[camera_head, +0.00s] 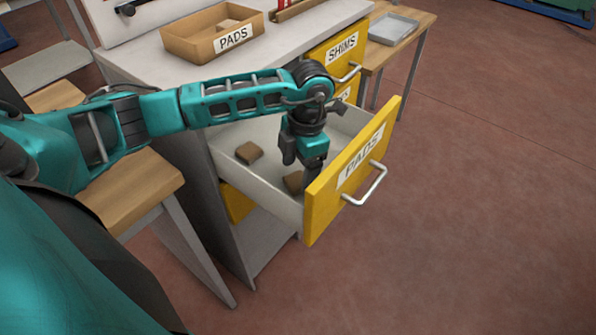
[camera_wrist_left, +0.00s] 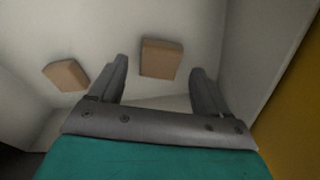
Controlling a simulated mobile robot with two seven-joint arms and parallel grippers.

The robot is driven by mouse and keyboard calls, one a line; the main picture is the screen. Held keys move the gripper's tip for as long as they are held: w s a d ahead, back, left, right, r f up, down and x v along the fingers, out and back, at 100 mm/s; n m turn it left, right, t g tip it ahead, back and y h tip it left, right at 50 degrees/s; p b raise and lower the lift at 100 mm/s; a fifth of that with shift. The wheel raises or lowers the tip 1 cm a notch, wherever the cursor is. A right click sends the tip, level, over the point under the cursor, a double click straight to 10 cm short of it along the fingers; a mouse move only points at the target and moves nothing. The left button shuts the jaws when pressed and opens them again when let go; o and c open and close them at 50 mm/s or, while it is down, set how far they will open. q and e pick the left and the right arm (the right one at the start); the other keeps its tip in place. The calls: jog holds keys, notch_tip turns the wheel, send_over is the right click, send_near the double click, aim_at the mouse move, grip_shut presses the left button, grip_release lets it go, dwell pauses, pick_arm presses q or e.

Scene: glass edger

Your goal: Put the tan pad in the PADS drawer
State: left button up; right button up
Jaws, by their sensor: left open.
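The PADS drawer (camera_head: 350,185) is pulled open, its yellow front facing right with a silver handle. Two tan pads lie inside on the light drawer floor. One tan pad (camera_head: 248,152) is toward the left side. The other tan pad (camera_head: 293,181) is close to my left gripper (camera_head: 311,178), which partly hides it in the head view. My left gripper points down inside the drawer. In the left wrist view its fingers are apart and empty, with one pad (camera_wrist_left: 161,58) just beyond and between the fingertips and the other pad (camera_wrist_left: 66,75) outside them on the left.
An open box labelled PADS (camera_head: 185,45) stands on the cabinet top with a tan piece inside. The SHIMS drawer (camera_head: 336,50) is above the open drawer. A grey tray (camera_head: 393,27) lies on a wooden side table. A wooden bench (camera_head: 125,195) stands left of the cabinet.

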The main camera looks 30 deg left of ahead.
pick_arm(q)
notch_tip(320, 180, up, 10)
jog(key=w, duration=0.1)
jog(key=shift+d, duration=0.3)
dwell(0.4)
